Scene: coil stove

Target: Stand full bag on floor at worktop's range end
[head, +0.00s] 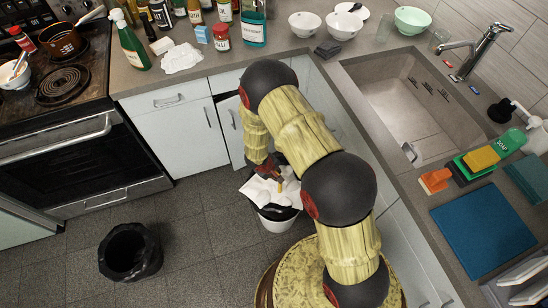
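A small white bin (279,223) stands on the floor beside my base, with a black rim or liner edge showing. White crumpled paper-like rubbish (259,190) fills its top; whether it lies in a bag is hard to tell. My gripper (271,172) points down at the rubbish, and its fingers are too small and partly hidden to show their opening. A black open container (130,251), bag or lined bin, stands upright on the floor at the lower left with a dark inside. The worktop (200,77) meets the range (60,140) at the left.
The grey tiled floor (190,210) is clear between the black container and the white bin. The oven handle (60,138) juts out. White cabinets (180,135) line the worktop, with bottles and bowls above. The sink (400,95) is at right.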

